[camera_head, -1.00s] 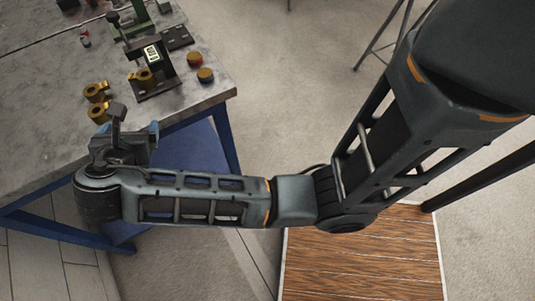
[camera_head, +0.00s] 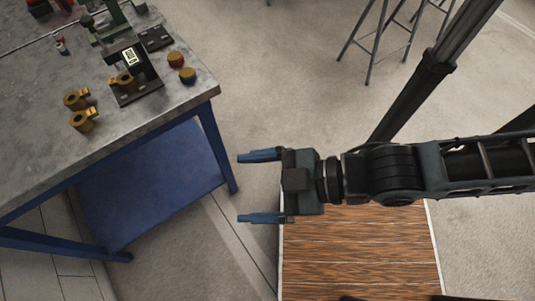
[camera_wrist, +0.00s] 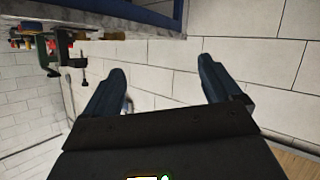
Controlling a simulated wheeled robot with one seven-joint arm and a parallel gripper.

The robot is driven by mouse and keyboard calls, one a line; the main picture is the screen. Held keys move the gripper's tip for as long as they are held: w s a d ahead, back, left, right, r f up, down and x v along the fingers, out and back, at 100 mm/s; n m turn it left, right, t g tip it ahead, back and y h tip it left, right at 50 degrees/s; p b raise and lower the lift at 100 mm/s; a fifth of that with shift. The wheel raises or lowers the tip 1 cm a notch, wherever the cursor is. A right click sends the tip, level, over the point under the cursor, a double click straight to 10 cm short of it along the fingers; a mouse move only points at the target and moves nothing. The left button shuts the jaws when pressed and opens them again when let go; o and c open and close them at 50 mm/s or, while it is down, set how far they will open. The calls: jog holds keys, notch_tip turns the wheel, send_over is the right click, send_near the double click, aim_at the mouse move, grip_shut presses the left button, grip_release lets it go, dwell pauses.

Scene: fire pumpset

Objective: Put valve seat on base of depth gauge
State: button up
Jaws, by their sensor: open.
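The depth gauge (camera_head: 131,62) is a dark upright block with a small lit display, near the table's right edge in the head view. Its dark flat base (camera_head: 150,86) carries a brass ring-like part (camera_head: 124,82) in front of the block. Two more brass ring parts with side lugs, a farther one (camera_head: 75,100) and a nearer one (camera_head: 83,121), lie on the tabletop to the left. I cannot tell which brass part is the valve seat. My gripper (camera_head: 240,188) is open and empty, right of the table and apart from it. Its fingers (camera_wrist: 162,70) also frame empty space in the wrist view.
The grey tabletop (camera_head: 40,150) on a blue frame ends right of the gauge. A green stand (camera_head: 117,18) is behind the gauge. Open floor lies between table and stool (camera_head: 385,40).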

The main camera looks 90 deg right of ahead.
notch_tip(320, 180, up, 5)
jog(key=s+d+m+t, duration=0.1)
jog(key=s+d+m, duration=0.1)
jog(key=s, duration=0.1)
jog(key=shift+d+r+m, duration=0.15)
jog(key=shift+m, duration=0.15)
